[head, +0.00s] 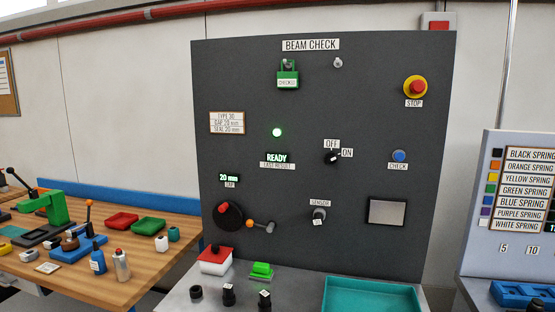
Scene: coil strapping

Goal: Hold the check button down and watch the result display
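The blue check button (399,155) is at the right of the dark beam check panel (300,115), above a label that reads CHECK. The result display (277,157), left of the middle, reads READY in green over a LAST RESULT label. A green lamp (277,132) is lit above it. The knob (333,157) beside the OFF and ON labels appears turned toward ON. A gap display (229,178) reads 20 mm. Neither of my grippers is in view, and nothing touches the button.
A red stop button (416,87) sits above the check button. A green tag lock (288,78) hangs near the panel's top. A teal tray (372,296) and small parts lie below. A wooden bench (140,275) stands left, a spring board (520,200) right.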

